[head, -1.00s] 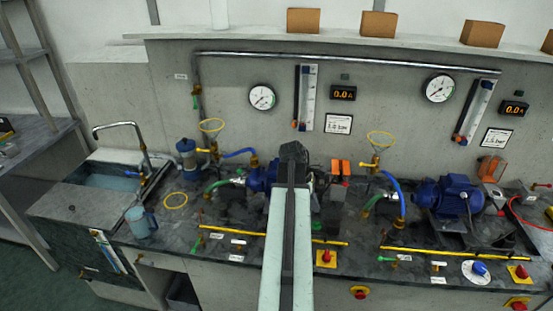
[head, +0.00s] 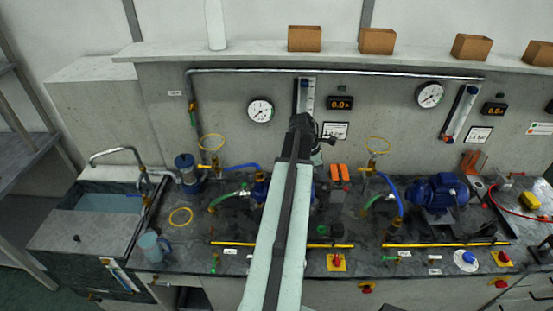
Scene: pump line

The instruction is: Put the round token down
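My arm reaches up from the bottom middle of the head view. My gripper (head: 322,143) is at its far end, dark and small, in front of the back wall panel above the bench. The arm's end partly hides it, so I cannot tell whether its fingers are open or shut, or whether anything is between them. I cannot make out a round token anywhere. The grey stone bench (head: 190,255) runs below and behind the arm.
A blue pump (head: 437,190) with hoses stands right of my arm. A blue mug (head: 153,247) and a yellow ring (head: 181,217) are at left, near the sink (head: 107,203). Yellow bars (head: 445,244) lie along the bench front. Bare bench shows around the ring.

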